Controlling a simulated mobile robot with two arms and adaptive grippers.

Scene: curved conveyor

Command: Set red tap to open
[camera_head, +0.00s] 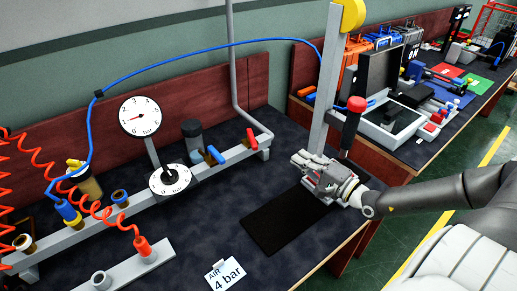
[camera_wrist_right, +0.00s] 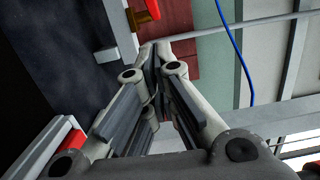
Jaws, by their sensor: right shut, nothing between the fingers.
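The red tap (camera_head: 252,139) is at the right end of the grey pipe rail at the back of the bench. Its red handle slants up from the pipe. Part of a red handle on a brass fitting (camera_wrist_right: 150,9) shows at the top of the right wrist view. My right gripper (camera_head: 299,159) is to the right of the red tap, apart from it, over the bench. Its fingers (camera_wrist_right: 153,50) are shut with nothing between them. My left gripper is not in view.
A blue tap (camera_head: 216,155) sits just left of the red one. A pressure gauge (camera_head: 141,116) and a dial (camera_head: 169,180) stand farther left. A grey post (camera_head: 326,90) rises behind my right gripper. A dark mat (camera_head: 272,226) lies below; an "AIR 4 bar" card (camera_head: 226,275) is at the front.

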